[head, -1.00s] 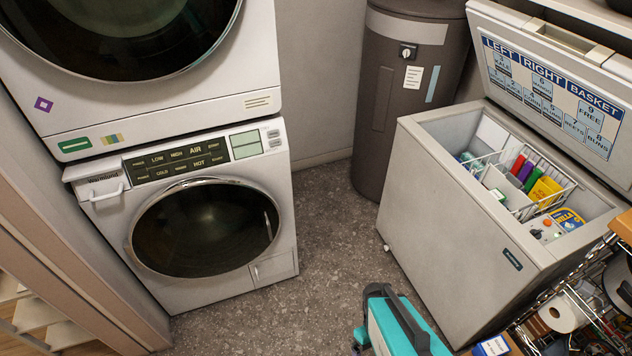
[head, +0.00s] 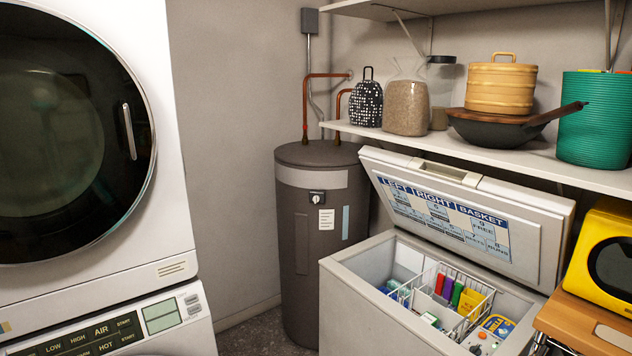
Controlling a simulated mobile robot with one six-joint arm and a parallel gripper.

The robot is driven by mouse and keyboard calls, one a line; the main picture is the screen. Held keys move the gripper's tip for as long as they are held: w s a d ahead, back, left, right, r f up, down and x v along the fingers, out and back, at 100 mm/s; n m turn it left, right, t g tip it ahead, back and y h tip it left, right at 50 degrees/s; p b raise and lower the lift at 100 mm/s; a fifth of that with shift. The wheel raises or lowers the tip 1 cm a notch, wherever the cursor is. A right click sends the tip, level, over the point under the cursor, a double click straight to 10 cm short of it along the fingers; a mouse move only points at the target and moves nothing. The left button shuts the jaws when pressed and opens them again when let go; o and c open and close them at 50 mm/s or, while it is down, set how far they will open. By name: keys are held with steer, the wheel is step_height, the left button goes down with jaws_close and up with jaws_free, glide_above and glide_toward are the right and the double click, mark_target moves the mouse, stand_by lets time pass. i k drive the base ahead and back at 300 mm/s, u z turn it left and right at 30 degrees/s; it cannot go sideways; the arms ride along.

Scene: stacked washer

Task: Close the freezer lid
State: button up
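The chest freezer (head: 375,315) stands at the lower right of the head view. Its lid (head: 530,245) is raised and leans back toward the wall below a shelf, with a blue and white label chart (head: 440,215) on its inner face. The interior is exposed. A white wire basket (head: 450,278) in it holds red, purple, green and yellow packages, with more packages beside and below it. My gripper is not in view.
A shelf (head: 560,168) with jars, a wok and a teal basket (head: 593,120) runs just above the raised lid. A yellow appliance (head: 605,265) stands right of the freezer on a wooden top. A dark grey tank (head: 305,240) stands left of it, beyond the stacked washers (head: 175,200).

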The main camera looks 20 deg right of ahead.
mark_target(523, 234)
steer(key=u, duration=0.75)
steer(key=i, duration=1)
steer(key=z, duration=0.15)
